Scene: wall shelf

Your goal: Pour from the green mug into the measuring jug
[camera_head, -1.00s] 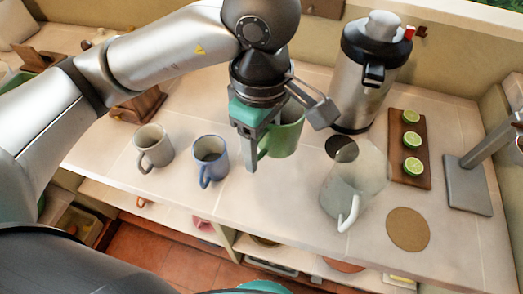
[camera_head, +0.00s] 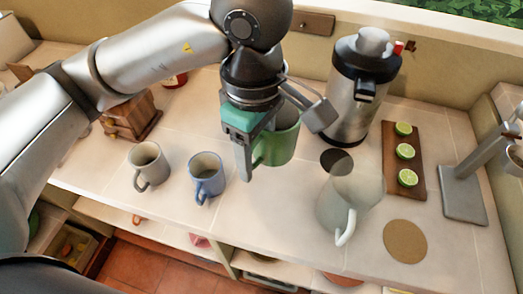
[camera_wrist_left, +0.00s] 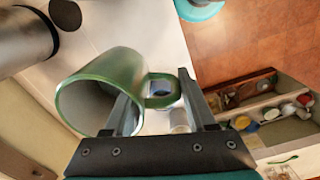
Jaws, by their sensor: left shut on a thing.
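The green mug (camera_head: 280,147) looks roughly upright in the head view, held above the counter. My left gripper (camera_head: 257,150) is shut on its handle. In the left wrist view the mug (camera_wrist_left: 95,92) has its mouth toward the lower left, and the handle is between the fingers (camera_wrist_left: 160,100). Its inside is dim, so I cannot tell its contents. The measuring jug (camera_head: 345,200) is see-through with a white handle and stands on the counter to the right of the mug, apart from it. My right gripper is not in view.
A steel pump flask (camera_head: 350,105) stands behind the jug, with a dark round coaster (camera_head: 337,160) nearby. A board (camera_head: 417,150) with lime halves and a cork mat (camera_head: 405,241) lie right. A grey mug (camera_head: 148,163) and a blue mug (camera_head: 207,177) stand left.

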